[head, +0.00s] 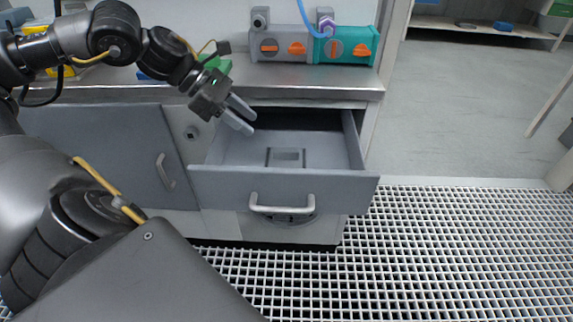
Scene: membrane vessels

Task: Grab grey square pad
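The grey square pad (286,157) lies flat on the floor of an open drawer (284,190), near the drawer's front wall. It has a dark outline and a lighter grey middle. My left gripper (246,115) is over the drawer's back left part, above and to the left of the pad. Its two fingers are apart with nothing between them, and it does not touch the pad. My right gripper is not in view.
A steel counter (340,84) runs above the drawer. On it stand a grey and teal unit (345,45) with orange knobs and a green object (219,64). A closed cabinet door (100,150) is left of the drawer. White floor grating (450,250) is clear at right.

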